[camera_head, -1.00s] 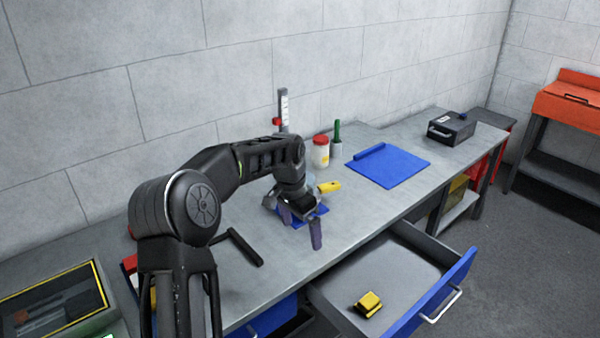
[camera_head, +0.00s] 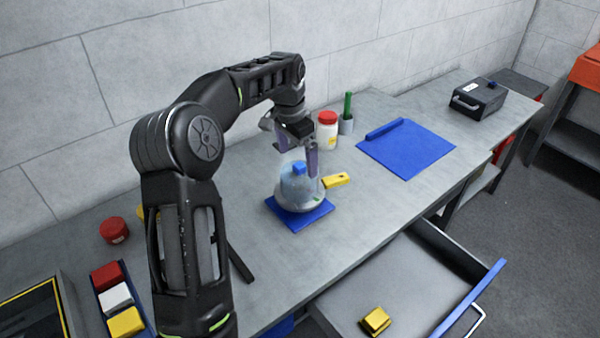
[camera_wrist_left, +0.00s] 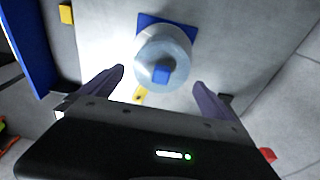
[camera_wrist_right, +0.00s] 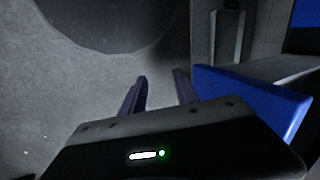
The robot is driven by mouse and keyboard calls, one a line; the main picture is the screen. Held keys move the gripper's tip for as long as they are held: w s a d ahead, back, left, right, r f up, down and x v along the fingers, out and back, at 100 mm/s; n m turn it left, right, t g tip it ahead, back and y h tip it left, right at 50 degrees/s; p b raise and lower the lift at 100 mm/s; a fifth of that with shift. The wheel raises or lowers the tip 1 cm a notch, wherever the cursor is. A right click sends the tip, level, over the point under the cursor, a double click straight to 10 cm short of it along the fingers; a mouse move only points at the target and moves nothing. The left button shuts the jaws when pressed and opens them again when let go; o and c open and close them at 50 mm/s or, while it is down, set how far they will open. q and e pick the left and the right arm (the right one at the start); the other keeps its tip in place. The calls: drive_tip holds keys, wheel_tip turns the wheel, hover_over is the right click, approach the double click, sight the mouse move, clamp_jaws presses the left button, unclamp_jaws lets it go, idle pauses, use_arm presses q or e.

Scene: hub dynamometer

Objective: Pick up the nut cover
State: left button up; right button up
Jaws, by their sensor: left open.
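A pale, see-through round cover with a blue knob (camera_head: 297,180), seemingly the nut cover, sits on a grey round fixture (camera_head: 313,203) on a blue square mat (camera_head: 302,219). A yellow handle (camera_head: 337,181) sticks out to its right. My left gripper (camera_head: 297,150) is open and empty, just above the cover, fingers pointing down. In the left wrist view the cover (camera_wrist_left: 180,52) lies ahead of the open fingers, its knob between the tips in the picture. My right gripper (camera_wrist_right: 161,80) is open and empty in the right wrist view, near a blue panel (camera_wrist_right: 255,105).
An open drawer (camera_head: 400,275) holding a yellow block (camera_head: 375,321) juts out in front. A red-lidded jar (camera_head: 327,130), a green-handled tool in a cup (camera_head: 347,115) and a blue sheet (camera_head: 408,148) stand or lie behind and right. A block tray (camera_head: 119,297) is at left.

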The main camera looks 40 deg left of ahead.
sight(299, 165)
use_arm(q)
drive_tip(key=shift+w+f, duration=0.15)
drive_tip(key=shift+f, duration=0.55)
drive_tip(key=shift+w+f, duration=0.1)
drive_tip(key=shift+f, duration=0.6)
drive_tip(key=shift+p, duration=0.3)
drive_tip(key=shift+f, duration=0.35)
drive_tip(key=f, duration=0.1)
drive_tip(key=f+p, duration=0.1)
drive_tip(key=f, duration=0.1)
drive_tip(key=shift+w+f+p, duration=0.25)
drive_tip(key=shift+w+p, duration=0.05)
drive_tip(key=shift+p, duration=0.1)
drive_tip(key=shift+f, duration=0.45)
drive_tip(key=shift+c, duration=0.4)
drive_tip(key=c, duration=1)
drive_tip(key=shift+o, duration=0.2)
